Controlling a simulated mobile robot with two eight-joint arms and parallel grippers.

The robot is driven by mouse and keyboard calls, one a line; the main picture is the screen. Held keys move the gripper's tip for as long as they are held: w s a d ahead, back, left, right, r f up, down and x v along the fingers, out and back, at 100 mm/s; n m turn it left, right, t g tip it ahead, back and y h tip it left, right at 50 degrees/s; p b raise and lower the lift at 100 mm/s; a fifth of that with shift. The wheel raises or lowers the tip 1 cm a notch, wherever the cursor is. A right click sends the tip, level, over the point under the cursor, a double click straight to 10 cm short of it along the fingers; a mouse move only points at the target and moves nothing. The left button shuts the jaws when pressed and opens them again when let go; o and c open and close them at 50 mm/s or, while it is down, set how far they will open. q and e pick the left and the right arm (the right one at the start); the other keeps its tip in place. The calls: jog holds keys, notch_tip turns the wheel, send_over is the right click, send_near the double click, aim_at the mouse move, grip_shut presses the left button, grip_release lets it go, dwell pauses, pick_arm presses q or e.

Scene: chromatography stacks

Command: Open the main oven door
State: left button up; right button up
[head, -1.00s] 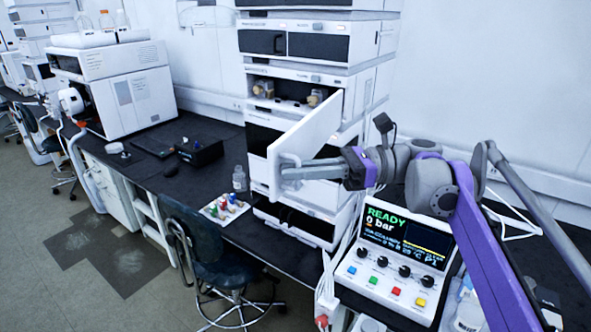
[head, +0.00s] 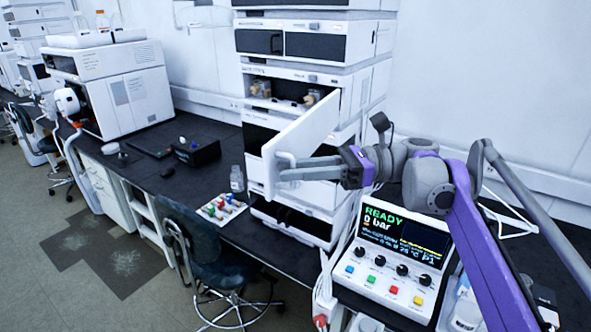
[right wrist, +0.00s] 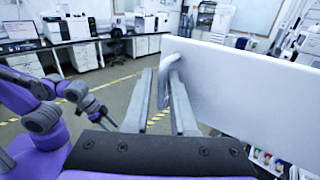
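The white main oven door (head: 303,137) stands swung out from the middle of the tall instrument stack. Part of the dark interior shows above and behind it. The door's white bar handle (head: 283,160) is at its free edge. My right gripper (head: 285,174) is at this handle. In the right wrist view the door (right wrist: 245,95) fills the right side, and the handle (right wrist: 163,88) lies between the two spread fingers of the right gripper (right wrist: 161,90), with a gap beside the left finger.
A control panel reading READY, 0 bar (head: 398,250) stands in front of the stack at right, below my right arm. A dark blue chair (head: 200,240) stands before the bench. A tray of coloured caps (head: 221,208) and a bottle (head: 237,180) are near the stack. Floor at left is open.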

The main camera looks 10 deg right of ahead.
jog(key=d, duration=0.7)
jog(key=shift+s+d+b, duration=0.15)
jog(key=shift+d+b, duration=0.05)
jog(key=shift+b, duration=0.1)
jog(key=s+a+f+n+t+h, duration=0.1)
jog(key=s+a+f+n+h, duration=0.25)
jog(key=f, duration=0.65)
jog(key=s+a+f+n+h, duration=0.2)
jog(key=s+a+f+h, duration=0.2)
jog(key=f, duration=0.5)
jog(key=s+d+f+n+t+h, duration=0.1)
jog(key=s+d+f+n+h, duration=0.1)
jog(key=f, duration=0.5)
jog(key=s+d+f+n+t+h, duration=0.1)
jog(key=s+d+f+n+h, duration=0.2)
jog(key=s+f+n+h, duration=0.2)
jog(key=s+d+f+n+t+h, duration=0.2)
jog(key=f+n, duration=0.4)
jog(key=f, duration=0.3)
jog(key=shift+s+d+f+h, duration=0.25)
jog(key=shift+s+d+h, duration=0.3)
jog(key=shift+s+h, duration=0.25)
